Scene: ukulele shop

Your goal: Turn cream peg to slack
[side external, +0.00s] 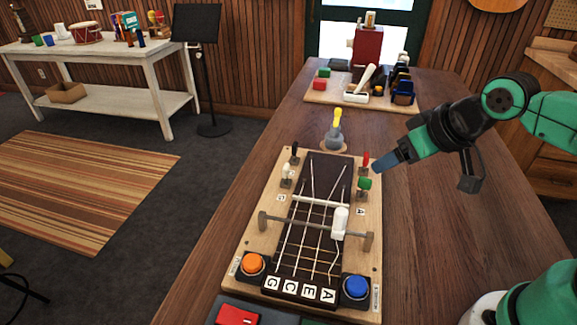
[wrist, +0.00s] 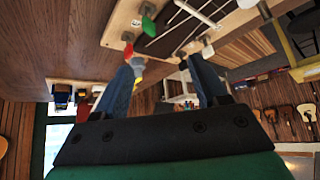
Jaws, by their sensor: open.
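The cream peg (side external: 288,171) stands at the left edge of the wooden board, just nearer than the black peg (side external: 294,154). It also shows in the wrist view (wrist: 208,50), beyond the right fingertip. The red peg (side external: 365,160) and green peg (side external: 364,183) are on the board's right edge. My gripper (side external: 379,167) is beside the red peg in the side view, on the opposite side of the board from the cream peg. In the wrist view its blue fingers (wrist: 167,64) are spread apart with nothing held between them.
Strings run down the dark fretboard (side external: 314,215), crossed by a grey bar (side external: 314,228) with a white handle (side external: 340,222). A yellow-handled tool (side external: 337,119) stands behind the board. Orange (side external: 253,263) and blue (side external: 356,287) buttons are at the front. A tool tray (side external: 340,100) is at the back.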

